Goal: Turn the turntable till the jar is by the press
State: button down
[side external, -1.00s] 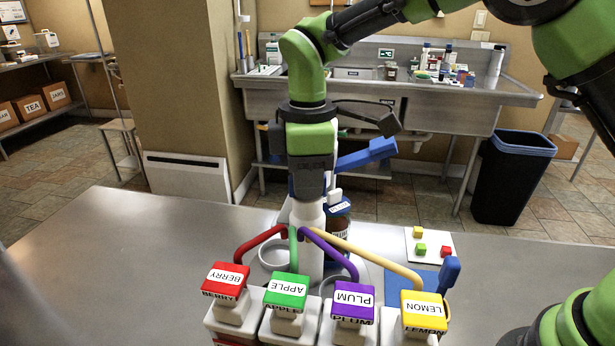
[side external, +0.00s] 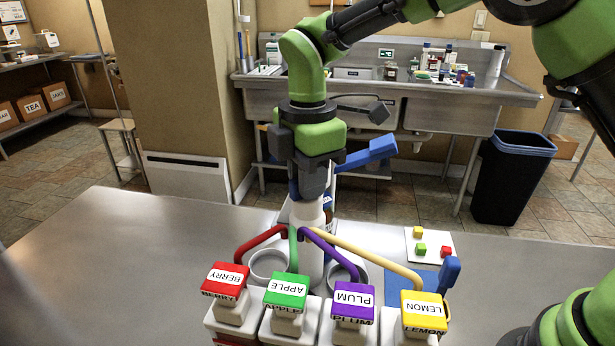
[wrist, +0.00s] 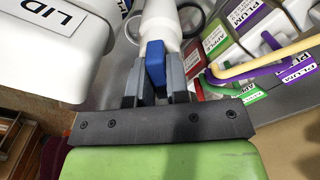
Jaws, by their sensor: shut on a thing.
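The turntable carries grey rings, one left (side external: 268,264) and one right (side external: 346,274) of a white centre post (side external: 309,262). A jar with a blue lid (side external: 327,203) stands behind the post, mostly hidden by my gripper (side external: 309,188). In the wrist view my gripper (wrist: 155,84) is shut on a blue peg (wrist: 155,56), with the white post beyond it. A blue lever (side external: 367,154) sticks out to the right behind my gripper; I cannot tell whether it belongs to the press.
Red, green, purple and yellow hoses run from the post area to labelled blocks, BERRY (side external: 225,278), APPLE (side external: 287,290), PLUM (side external: 352,301) and LEMON (side external: 424,310). A white board (side external: 430,245) with small cubes lies right. The left tabletop (side external: 130,260) is clear. A white LID box (wrist: 55,40) is close in the wrist view.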

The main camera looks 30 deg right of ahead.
jog(key=shift+a+r+n, duration=0.1)
jog(key=shift+n, duration=0.2)
dwell(0.4)
jog(key=c, duration=1.1)
grip_release()
notch_tip(320, 180, up, 10)
jog(key=shift+f, duration=0.1)
jog(key=s+d+r+m+t+y, duration=0.1)
jog(key=s+d+r+m+t, duration=0.1)
jog(key=s+d+r+m, duration=0.35)
jog(key=s+d+f+m+t, duration=0.1)
jog(key=s+d+m+t, duration=0.1)
jog(key=s+m, duration=0.5)
jog(key=s+d+f+m+t+y, duration=0.1)
jog(key=s+d+f+m+t, duration=0.1)
jog(key=s+m, duration=0.6)
jog(key=shift+s+d+f+m+t, duration=0.25)
jog(key=shift+d+m+t, duration=0.35)
jog(key=shift+d+m, duration=0.35)
